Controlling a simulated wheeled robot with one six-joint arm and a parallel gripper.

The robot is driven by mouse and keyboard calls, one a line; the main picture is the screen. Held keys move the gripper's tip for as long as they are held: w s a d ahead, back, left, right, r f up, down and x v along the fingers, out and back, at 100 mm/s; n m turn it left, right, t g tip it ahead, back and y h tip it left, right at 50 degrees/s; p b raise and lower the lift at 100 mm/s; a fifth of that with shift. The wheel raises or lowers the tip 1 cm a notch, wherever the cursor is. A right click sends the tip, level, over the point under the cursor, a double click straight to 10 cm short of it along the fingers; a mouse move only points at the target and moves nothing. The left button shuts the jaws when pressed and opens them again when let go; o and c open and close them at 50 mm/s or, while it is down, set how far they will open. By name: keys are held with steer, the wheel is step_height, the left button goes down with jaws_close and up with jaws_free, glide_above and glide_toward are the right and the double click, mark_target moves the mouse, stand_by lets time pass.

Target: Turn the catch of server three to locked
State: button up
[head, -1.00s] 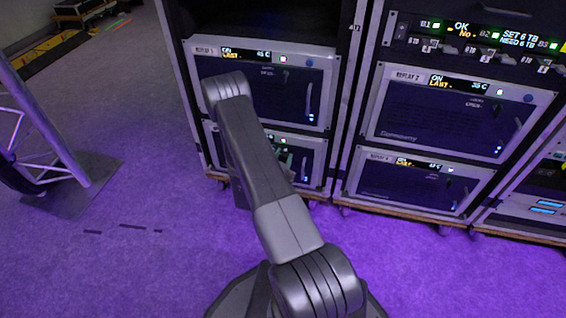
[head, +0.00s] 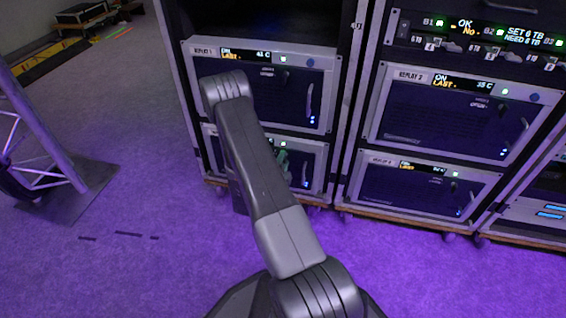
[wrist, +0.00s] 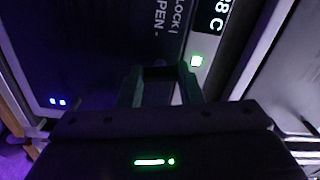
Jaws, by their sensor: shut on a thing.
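The lower left server (head: 310,160), which I take as server three, sits under the one labelled REPLAY 1; my arm covers much of its front and its label. My gripper (head: 283,160) is at its upper front, right of my arm. In the wrist view my gripper (wrist: 160,72) reaches to the dark front panel (wrist: 85,55), beside the printed words LOCK and OPEN. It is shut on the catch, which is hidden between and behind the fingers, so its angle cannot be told. A green-white light (wrist: 197,61) and a display (wrist: 212,15) lie right of the fingers.
REPLAY 1 (head: 262,103) is directly above. REPLAY 2 (head: 440,118) and another server (head: 415,192) fill the rack to the right. A truss foot (head: 75,192) stands at left. Purple carpet (head: 130,270) is clear between it and my base.

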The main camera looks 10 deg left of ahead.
steer(key=shift+m, duration=1.3)
steer(key=o, duration=1)
steer(key=s+p, duration=0.1)
steer(key=s, duration=0.3)
steer(key=s+p, duration=0.1)
steer(key=s, duration=0.4)
steer(key=s+p, duration=0.1)
steer(key=s, duration=0.4)
steer(key=shift+a, duration=0.25)
steer(key=shift+w, duration=0.1)
